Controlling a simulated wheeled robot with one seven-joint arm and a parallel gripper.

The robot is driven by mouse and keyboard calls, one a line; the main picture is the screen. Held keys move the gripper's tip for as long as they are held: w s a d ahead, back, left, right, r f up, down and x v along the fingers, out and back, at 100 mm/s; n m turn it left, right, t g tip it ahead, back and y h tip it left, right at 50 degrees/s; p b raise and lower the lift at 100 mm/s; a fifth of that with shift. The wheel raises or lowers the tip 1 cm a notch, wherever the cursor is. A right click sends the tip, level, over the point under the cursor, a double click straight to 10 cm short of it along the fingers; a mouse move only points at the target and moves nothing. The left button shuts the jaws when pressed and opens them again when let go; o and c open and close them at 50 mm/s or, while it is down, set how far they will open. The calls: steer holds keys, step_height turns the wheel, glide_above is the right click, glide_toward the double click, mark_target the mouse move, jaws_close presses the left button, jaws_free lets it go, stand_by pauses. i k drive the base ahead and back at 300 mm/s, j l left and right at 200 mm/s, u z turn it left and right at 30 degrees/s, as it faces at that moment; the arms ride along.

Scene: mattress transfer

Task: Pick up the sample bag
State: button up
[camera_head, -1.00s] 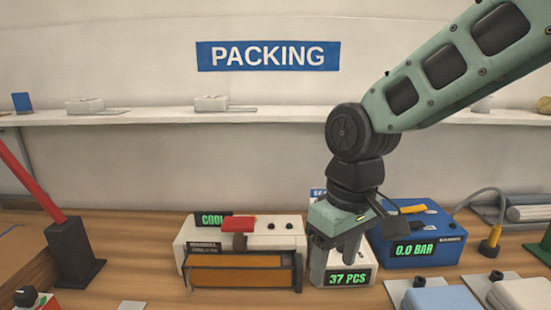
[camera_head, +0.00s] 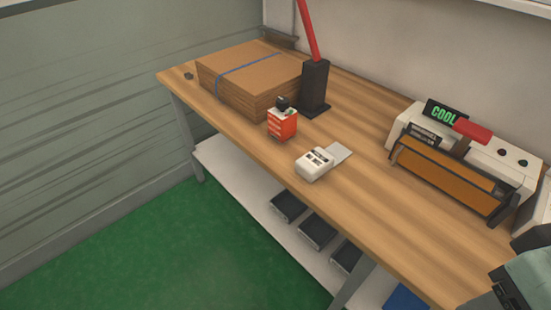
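I see nothing that I can name for sure as the sample bag. A small white item with dark print (camera_head: 315,163) lies on the wooden table, with a grey flat plate (camera_head: 341,153) at its right; I cannot tell whether it is a bag. Part of my gripper (camera_head: 508,290) shows at the lower right corner, cut off by the frame edge. It is apart from the white item, and its fingertips are not clear enough to tell open from shut.
A cardboard stack (camera_head: 245,72) with a blue strap lies at the table's far left. A red box (camera_head: 282,124) and a black stand (camera_head: 314,86) with a red lever are beside it. A white machine (camera_head: 490,162) reading COOL stands at right. Black bins (camera_head: 318,232) sit below.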

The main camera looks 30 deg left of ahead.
mark_target(316, 163)
steer(key=u, duration=0.95)
steer(key=i+j+z, duration=0.15)
steer(key=j, duration=0.25)
steer(key=i+j+z, duration=0.15)
steer(key=j, duration=0.25)
steer(key=i+j+z, duration=0.2)
steer(key=j, duration=0.25)
steer(key=i+j+z, duration=0.15)
steer(key=j, duration=0.3)
steer(key=i+j+z, duration=0.15)
steer(key=j, duration=0.3)
steer(key=j+z, duration=0.15)
steer(key=j, duration=0.3)
